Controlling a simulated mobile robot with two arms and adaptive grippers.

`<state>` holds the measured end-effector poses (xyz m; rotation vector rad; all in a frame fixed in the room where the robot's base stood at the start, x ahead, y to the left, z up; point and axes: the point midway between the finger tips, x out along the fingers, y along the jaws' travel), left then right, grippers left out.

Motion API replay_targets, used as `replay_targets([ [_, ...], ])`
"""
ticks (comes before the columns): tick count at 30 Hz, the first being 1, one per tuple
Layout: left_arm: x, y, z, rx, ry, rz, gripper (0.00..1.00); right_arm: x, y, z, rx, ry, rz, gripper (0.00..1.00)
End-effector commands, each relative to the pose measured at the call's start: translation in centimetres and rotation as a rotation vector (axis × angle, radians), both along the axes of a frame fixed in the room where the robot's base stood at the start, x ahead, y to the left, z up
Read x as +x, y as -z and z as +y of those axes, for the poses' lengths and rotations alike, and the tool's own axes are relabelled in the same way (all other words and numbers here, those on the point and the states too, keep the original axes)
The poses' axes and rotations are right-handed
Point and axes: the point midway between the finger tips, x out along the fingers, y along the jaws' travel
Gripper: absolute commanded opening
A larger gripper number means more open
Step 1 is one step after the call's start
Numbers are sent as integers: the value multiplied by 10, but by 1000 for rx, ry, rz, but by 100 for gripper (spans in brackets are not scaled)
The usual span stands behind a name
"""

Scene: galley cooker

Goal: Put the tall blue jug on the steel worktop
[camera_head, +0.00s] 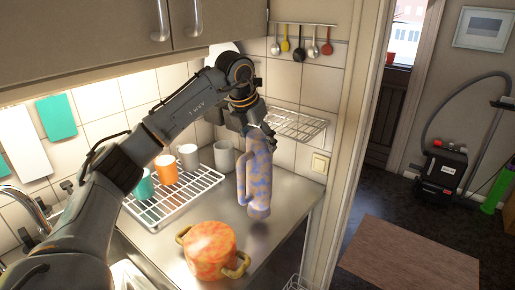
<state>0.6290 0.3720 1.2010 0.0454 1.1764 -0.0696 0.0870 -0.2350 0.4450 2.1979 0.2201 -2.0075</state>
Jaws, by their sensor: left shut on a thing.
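The tall blue jug (261,180), mottled with tan patches and with a side handle, is upright over the right part of the steel worktop (205,212). My left gripper (258,128) reaches in from above and is shut on the jug near its top. The gripper hides the jug's rim. I cannot tell whether the jug's base touches the worktop or hangs just above it. My right gripper is not in view.
An orange pot (210,250) with two handles stands in front of the jug. A white wire rack (176,197) holds teal, orange and grey cups; another grey cup (224,157) stands nearby. A wire shelf (297,126) is on the wall behind. Bare worktop lies between rack and jug.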

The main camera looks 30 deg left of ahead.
Motion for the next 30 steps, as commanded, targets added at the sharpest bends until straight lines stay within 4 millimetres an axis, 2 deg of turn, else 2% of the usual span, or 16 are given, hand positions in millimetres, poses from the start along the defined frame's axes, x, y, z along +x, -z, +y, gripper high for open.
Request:
replay_targets([
  [4, 7, 11, 8, -1, -3, 2, 6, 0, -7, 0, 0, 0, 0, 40],
  [10, 5, 37, 7, 1, -1, 1, 6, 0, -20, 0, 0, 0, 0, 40],
  [21, 6, 44, 6, 0, 0, -2, 6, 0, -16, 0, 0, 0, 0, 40],
  [22, 6, 44, 6, 0, 0, 0, 68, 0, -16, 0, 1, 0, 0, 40],
  [25, 6, 43, 6, 0, 0, 0, 88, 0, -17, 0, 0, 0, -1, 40],
  [30, 6, 43, 6, 0, -1, 0, 89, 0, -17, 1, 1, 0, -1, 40],
])
